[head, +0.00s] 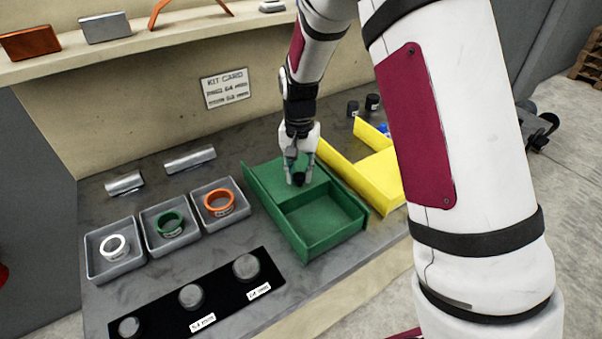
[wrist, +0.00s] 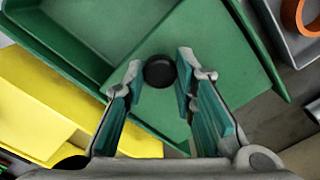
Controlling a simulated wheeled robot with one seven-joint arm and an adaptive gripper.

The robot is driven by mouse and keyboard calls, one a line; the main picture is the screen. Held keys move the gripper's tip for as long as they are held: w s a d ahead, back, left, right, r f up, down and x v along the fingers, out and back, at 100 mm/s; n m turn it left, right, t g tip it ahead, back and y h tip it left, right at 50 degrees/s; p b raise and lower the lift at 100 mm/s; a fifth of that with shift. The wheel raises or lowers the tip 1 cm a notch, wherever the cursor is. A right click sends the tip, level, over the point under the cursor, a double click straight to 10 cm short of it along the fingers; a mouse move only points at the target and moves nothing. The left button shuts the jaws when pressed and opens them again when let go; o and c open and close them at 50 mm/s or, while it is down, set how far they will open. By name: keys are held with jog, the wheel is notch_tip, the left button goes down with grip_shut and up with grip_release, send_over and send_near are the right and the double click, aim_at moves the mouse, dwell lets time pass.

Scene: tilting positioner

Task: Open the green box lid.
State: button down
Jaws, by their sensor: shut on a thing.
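The green box (head: 309,258) stands on the grey bench, and its near part is open, with the empty interior visible. The green lid (head: 264,178) lies flat over the far part; it also shows in the wrist view (wrist: 215,45). A round black knob (head: 299,180) stands on the lid, and it also shows in the wrist view (wrist: 159,71). My gripper (head: 298,168) points down over the lid and is shut on the knob. In the wrist view my gripper's fingertips (wrist: 160,72) are on either side of the knob.
A yellow box (head: 345,176) stands close on the right. Grey trays (head: 103,273) with white, green and orange rings are on the left. A black strip (head: 160,318) with several grey discs lies in front. Black cylinders (head: 352,108) stand behind. A shelf (head: 135,43) runs above.

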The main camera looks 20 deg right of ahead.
jog(key=c, duration=1.3)
grip_release()
notch_tip(320, 180, up, 12)
